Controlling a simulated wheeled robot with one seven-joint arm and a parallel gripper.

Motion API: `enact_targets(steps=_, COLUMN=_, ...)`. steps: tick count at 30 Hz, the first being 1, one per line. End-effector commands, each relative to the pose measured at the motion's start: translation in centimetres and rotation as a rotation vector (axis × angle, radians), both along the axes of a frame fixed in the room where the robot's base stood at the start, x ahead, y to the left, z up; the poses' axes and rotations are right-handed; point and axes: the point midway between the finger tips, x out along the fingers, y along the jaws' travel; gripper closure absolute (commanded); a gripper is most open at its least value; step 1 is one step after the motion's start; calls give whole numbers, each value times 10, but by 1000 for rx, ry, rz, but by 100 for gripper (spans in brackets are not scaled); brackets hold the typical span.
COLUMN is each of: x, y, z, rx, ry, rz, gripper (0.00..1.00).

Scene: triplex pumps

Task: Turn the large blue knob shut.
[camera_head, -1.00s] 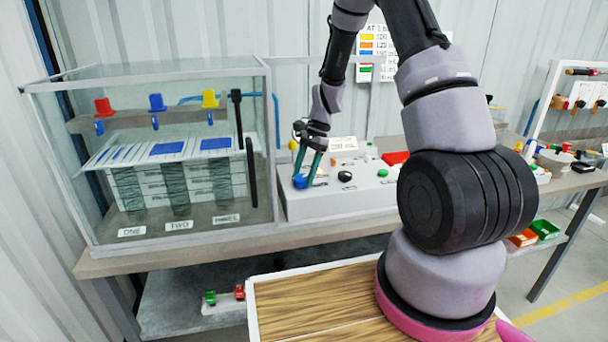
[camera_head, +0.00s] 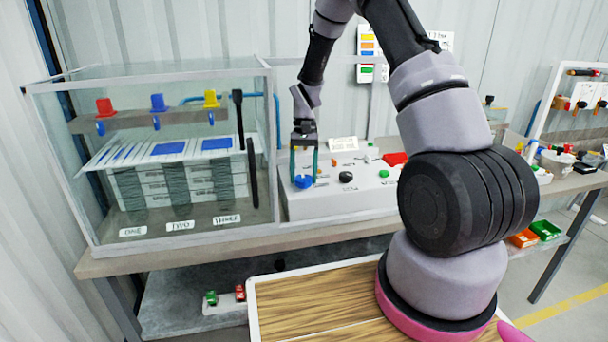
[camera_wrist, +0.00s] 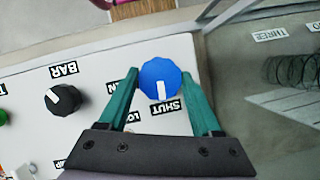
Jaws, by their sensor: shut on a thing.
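The large blue knob (camera_wrist: 160,80) sits on the light control panel (camera_wrist: 92,105), with its white pointer mark towards the word SHUT in the wrist view. In the head view the blue knob (camera_head: 303,181) is at the left front of the panel (camera_head: 335,203). My gripper (camera_wrist: 164,82) has its two green fingers on either side of the knob and is shut on it. In the head view my gripper (camera_head: 303,178) points straight down over the knob, and its fingers partly hide it.
A black knob (camera_wrist: 62,98) marked BAR is beside the blue knob. A glass tank (camera_head: 150,215) with labelled pumps stands close on the left. A wooden-topped surface (camera_head: 320,300) is in front.

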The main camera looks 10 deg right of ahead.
Motion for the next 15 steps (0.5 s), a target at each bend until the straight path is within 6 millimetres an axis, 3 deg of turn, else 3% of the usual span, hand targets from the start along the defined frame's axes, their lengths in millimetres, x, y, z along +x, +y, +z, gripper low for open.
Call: enact_targets(steps=15, x=1, y=0, z=0, rx=0, ry=-2, rz=91, gripper=90)
